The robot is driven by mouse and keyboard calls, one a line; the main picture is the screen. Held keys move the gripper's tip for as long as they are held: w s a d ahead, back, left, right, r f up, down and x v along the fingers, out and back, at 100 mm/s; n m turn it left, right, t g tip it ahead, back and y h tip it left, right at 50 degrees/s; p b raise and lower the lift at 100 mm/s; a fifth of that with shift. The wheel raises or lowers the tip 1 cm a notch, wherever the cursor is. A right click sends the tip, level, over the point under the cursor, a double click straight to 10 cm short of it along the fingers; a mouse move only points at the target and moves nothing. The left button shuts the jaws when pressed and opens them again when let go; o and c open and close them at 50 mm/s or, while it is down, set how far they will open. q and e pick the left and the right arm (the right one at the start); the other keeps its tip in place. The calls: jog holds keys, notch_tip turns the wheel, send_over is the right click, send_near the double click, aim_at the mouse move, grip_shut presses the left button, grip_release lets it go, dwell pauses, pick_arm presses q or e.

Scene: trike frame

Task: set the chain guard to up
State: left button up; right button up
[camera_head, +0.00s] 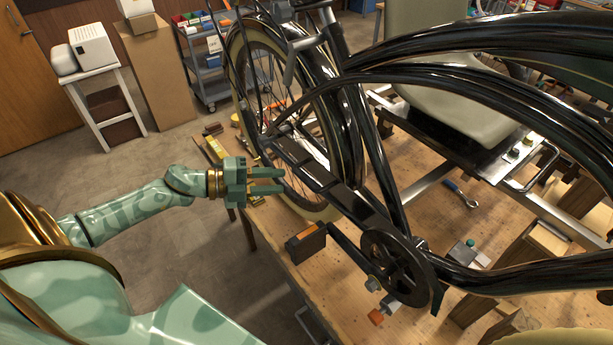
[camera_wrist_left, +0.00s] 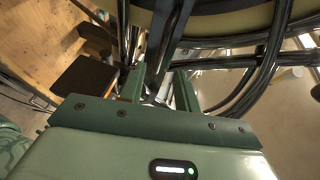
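The chain guard appears to be the long black cover (camera_head: 325,183) that slopes from the spoked wheel down to the round black chainring (camera_head: 397,265) in the head view. Its lower end lies close to the chainring. My left gripper (camera_head: 284,180) is beside the wheel, left of the cover, with its two green fingers apart and pointing right. I see nothing held in it. In the left wrist view the gripper's fingers (camera_wrist_left: 160,90) are spread, with black tubes beyond them. I cannot tell there which part is the guard. My right gripper is not in view.
The black trike frame (camera_head: 375,150) stands over a wooden workbench (camera_head: 310,275). A wrench (camera_head: 460,194) and wooden blocks lie at the right. Open floor is at the left.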

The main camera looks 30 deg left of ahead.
aim_at(302, 180)
pick_arm(q)
jog(key=p+x, duration=0.1)
jog(key=x, duration=0.7)
jog(key=shift+s+a, duration=0.1)
grip_shut()
